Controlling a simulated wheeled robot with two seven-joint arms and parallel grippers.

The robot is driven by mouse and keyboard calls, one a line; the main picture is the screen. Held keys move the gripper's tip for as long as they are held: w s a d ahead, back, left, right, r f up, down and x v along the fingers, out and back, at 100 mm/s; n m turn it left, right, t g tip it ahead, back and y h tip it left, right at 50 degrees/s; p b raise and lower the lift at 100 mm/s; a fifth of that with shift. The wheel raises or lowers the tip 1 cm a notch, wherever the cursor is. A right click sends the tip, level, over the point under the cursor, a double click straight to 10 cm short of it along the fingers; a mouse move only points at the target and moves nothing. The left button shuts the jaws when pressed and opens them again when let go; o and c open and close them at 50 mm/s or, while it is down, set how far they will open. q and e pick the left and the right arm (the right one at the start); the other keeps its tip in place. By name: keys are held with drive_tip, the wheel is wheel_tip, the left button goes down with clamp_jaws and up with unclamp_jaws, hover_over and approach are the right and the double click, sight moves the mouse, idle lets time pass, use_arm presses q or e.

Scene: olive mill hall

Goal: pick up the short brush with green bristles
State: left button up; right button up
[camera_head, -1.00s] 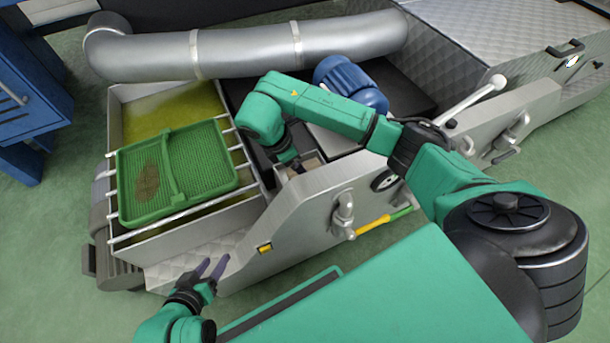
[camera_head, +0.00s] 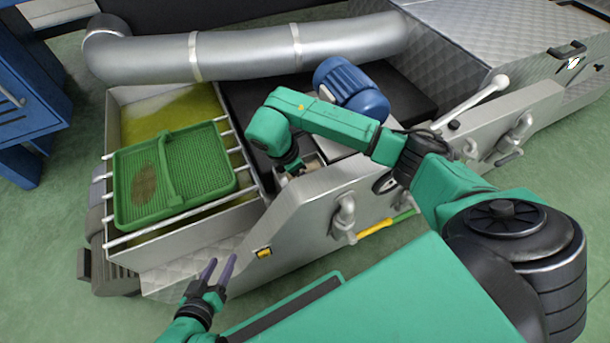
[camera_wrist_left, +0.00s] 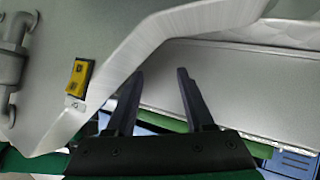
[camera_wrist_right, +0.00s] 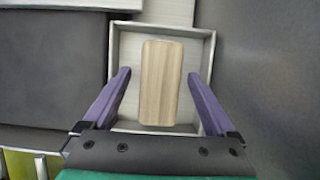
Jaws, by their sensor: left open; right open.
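A light wooden block with rounded corners (camera_wrist_right: 160,85) lies in a small pale open-topped box (camera_wrist_right: 205,45) in the right wrist view. It may be the back of the brush; no green bristles show on it. My right gripper (camera_wrist_right: 158,74) is open, with one purple finger on each side of the block and gaps between. In the head view the box (camera_head: 314,163) is partly hidden by my right arm and hand. My left gripper (camera_head: 220,267) is open and empty beside the machine's near side; it also shows in the left wrist view (camera_wrist_left: 160,73).
A green mesh tray (camera_head: 205,170) rests on rails over a vat of yellow-green liquid (camera_head: 175,112). A silver pipe (camera_head: 250,50), a blue motor (camera_head: 350,85) and a lever (camera_head: 485,95) surround the box. A yellow bar (camera_head: 375,228) is low on the near side.

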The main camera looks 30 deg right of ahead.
clamp_jaws()
wheel_tip(320, 180, up, 8)
drive_tip(key=p, duration=0.3)
drive_tip(key=shift+w+f, duration=0.1)
drive_tip(key=shift+f, duration=0.1)
use_arm(q)
drive_tip(key=s+a+r+g+y+p, duration=0.3)
drive_tip(key=s+a+r+g+y, duration=0.2)
drive_tip(key=a+r+g, duration=0.45)
drive_tip(key=a+f+t+p, duration=0.1)
drive_tip(key=a+f+p, duration=0.3)
drive_tip(key=f, duration=0.7)
drive_tip(key=shift+s+a+f+n+y, duration=0.15)
drive_tip(key=shift+s+f+n+y, duration=0.15)
drive_tip(key=shift+s, duration=0.1)
use_arm(e)
wheel_tip(320, 180, up, 13)
